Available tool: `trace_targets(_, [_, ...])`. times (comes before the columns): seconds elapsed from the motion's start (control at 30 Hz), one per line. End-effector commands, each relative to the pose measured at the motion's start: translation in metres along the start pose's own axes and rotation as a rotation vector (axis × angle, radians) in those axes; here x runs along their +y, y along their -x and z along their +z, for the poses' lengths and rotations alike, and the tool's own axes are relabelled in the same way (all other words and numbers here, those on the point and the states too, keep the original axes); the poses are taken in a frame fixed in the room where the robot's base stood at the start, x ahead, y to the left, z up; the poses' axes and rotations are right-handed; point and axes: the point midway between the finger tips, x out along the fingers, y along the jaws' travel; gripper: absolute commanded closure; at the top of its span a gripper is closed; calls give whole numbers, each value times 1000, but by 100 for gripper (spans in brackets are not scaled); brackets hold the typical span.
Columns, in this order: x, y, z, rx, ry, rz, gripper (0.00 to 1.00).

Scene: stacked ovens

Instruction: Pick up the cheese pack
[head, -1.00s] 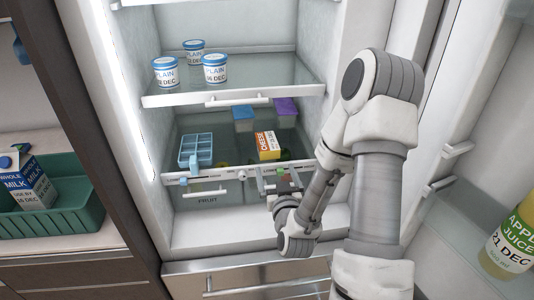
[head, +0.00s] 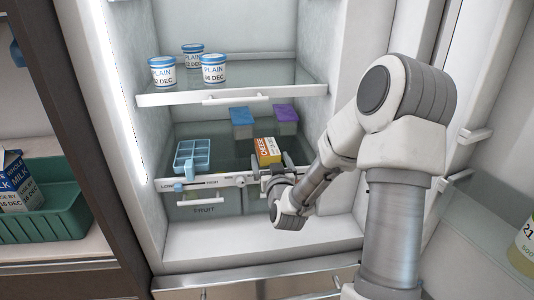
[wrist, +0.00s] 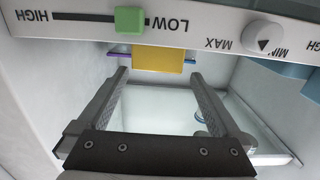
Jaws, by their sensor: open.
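The cheese pack (head: 267,149), an orange and yellow box with a white label reading CHEESE, sits on the lower fridge shelf, right of centre. In the wrist view its yellow face (wrist: 158,58) shows just beyond and between the two fingertips. My gripper (head: 269,163) is at the shelf's front edge, in front of the pack. In the wrist view my gripper (wrist: 158,75) is open with nothing between its fingers. Whether a finger touches the pack cannot be told. The pack's lower front is partly hidden by my gripper.
A blue ice tray (head: 192,154) lies left on the same shelf. A blue-lidded tub (head: 242,122) and a purple-lidded tub (head: 286,119) stand behind the pack. A control strip (wrist: 75,18) runs along the shelf front. Yogurt tubs (head: 213,68) stand on the shelf above.

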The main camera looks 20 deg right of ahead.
Motion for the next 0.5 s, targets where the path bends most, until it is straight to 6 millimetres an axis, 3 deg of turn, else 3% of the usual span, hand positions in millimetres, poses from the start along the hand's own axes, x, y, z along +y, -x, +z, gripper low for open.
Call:
trace_targets(0.27, [1, -19, 1, -1, -1, 0, 0])
trace_targets(0.5, [4, -51, 4, 1, -3, 1, 0])
